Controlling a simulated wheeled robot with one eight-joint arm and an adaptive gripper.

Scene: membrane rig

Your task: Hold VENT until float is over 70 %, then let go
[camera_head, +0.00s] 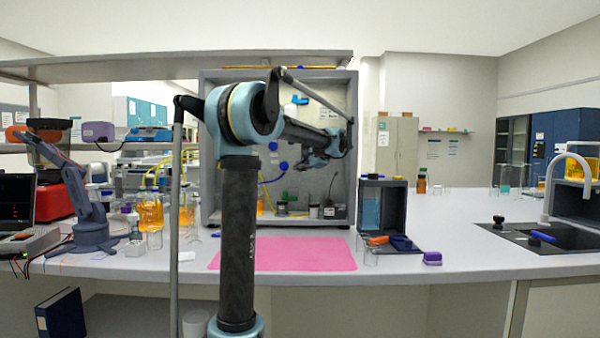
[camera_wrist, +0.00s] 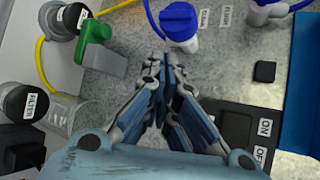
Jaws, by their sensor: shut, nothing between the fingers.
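My gripper (camera_wrist: 163,62) is shut and empty, pointing into the rig, its tips just below a blue knob (camera_wrist: 180,22) on a white fitting. I cannot tell whether the tips touch anything. In the head view my gripper (camera_head: 316,162) is inside the open grey cabinet (camera_head: 211,150). Two small labels stand right of the blue knob, too small to read surely. No label reads clearly as VENT. A black cap (camera_wrist: 28,102) is marked FILTER, and a black panel (camera_wrist: 236,124) is marked ON and OFF. No float reading is legible in either view.
A green valve handle (camera_wrist: 97,42) and another black cap (camera_wrist: 66,20) are at upper left in the wrist view. A small black block (camera_wrist: 265,71) is at right. A pink mat (camera_head: 285,254) lies before the cabinet, and a dark open box (camera_head: 396,212) stands right of it.

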